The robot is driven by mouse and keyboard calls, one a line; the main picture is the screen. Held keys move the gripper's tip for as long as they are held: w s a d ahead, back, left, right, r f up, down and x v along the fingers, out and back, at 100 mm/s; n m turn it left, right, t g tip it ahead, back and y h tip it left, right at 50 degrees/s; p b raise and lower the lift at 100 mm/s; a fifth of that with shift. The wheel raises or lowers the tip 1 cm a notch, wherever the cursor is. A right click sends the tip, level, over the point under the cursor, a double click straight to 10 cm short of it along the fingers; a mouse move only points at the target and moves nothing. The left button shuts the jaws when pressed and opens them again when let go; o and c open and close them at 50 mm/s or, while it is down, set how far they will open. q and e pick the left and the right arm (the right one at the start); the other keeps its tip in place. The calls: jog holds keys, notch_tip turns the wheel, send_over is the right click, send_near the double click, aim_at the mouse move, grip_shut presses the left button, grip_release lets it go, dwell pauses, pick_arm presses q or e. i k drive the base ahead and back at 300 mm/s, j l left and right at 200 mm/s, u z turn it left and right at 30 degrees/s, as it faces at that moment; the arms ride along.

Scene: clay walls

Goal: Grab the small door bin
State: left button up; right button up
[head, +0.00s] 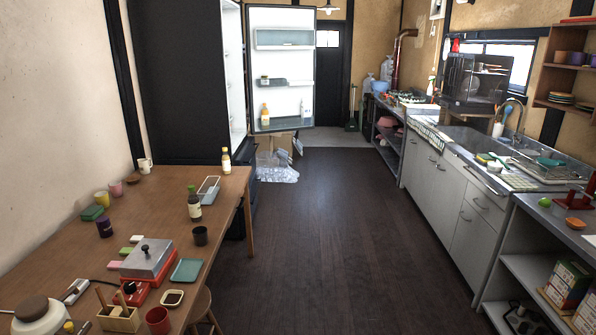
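The fridge door (297,100) stands open at the back, its inner side facing me. A wide, clear bin (285,38) is near its top. A smaller grey bin or shelf (272,82) is at mid-height on the left, with small items on it. Bottles (265,114) stand low in the door. A small pale, grey-edged tray-like bin (208,188) lies on the wooden table beside a dark bottle (194,205). I cannot tell for sure which of the two smaller ones is the small door bin. Neither of my grippers is in view.
The wooden table (150,215) at left holds cups, bottles and a red cooker (147,262). A stool (203,308) is by its right side. A counter with a sink (480,145) runs along the right. Bagged bottles (277,168) lie below the fridge door. The middle floor is clear.

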aim_at(207, 192)
jog(key=i+u, duration=0.15)
jog(key=i, duration=0.4)
jog(key=i+l+u, duration=0.1)
jog(key=i, duration=0.4)
jog(key=i+l+u, duration=0.15)
jog(key=i, duration=0.35)
jog(key=i+l+u, duration=0.1)
jog(key=i+l, duration=0.15)
jog(key=i, duration=0.25)
